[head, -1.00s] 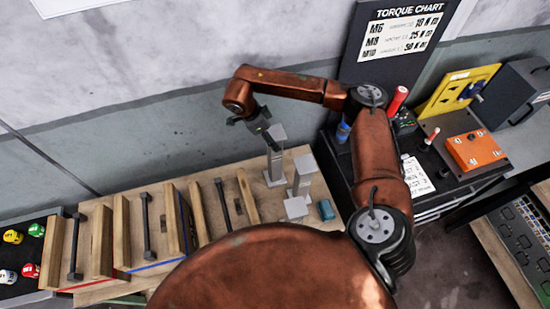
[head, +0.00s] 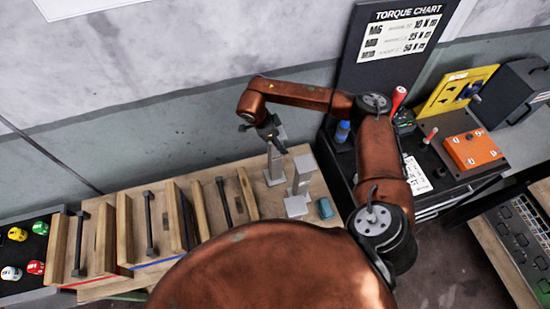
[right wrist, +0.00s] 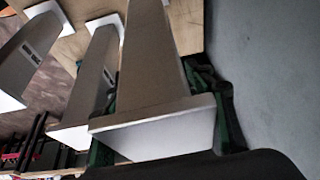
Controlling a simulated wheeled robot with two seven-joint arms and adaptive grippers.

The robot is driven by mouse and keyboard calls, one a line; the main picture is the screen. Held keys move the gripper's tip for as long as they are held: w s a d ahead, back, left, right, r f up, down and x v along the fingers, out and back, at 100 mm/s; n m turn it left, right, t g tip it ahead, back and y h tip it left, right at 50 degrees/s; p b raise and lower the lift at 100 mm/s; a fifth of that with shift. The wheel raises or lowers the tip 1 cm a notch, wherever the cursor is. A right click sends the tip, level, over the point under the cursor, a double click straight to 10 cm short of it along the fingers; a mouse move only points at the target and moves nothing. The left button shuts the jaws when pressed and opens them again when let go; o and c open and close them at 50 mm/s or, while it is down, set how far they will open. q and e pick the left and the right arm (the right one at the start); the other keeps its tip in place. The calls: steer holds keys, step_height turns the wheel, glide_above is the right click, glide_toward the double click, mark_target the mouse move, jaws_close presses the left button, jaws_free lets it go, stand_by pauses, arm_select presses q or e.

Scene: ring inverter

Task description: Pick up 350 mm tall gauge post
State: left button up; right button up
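In the head view, a tall grey gauge post (head: 273,165) stands upright at the back of the wooden bench. A shorter grey post (head: 299,185) stands just in front and to its right. My right gripper (head: 272,136) is at the tall post's upper part. In the right wrist view, the nearest post (right wrist: 155,60) lies between the dark green fingers of my right gripper (right wrist: 155,85), below its wider cap. The post partly hides the fingers, so contact is unclear. Two more posts show to the left, a middle one (right wrist: 90,85) and a far one (right wrist: 30,50). My left gripper is out of view.
A small blue-teal object (head: 324,208) lies right of the shorter post. Wooden dividers with dark bars (head: 150,222) fill the bench's left part. The wall (head: 150,130) is close behind the posts. A black cabinet with a torque chart (head: 400,38) stands right.

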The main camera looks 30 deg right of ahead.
jaws_close()
stand_by(0.3)
steer(key=shift+r, duration=0.1)
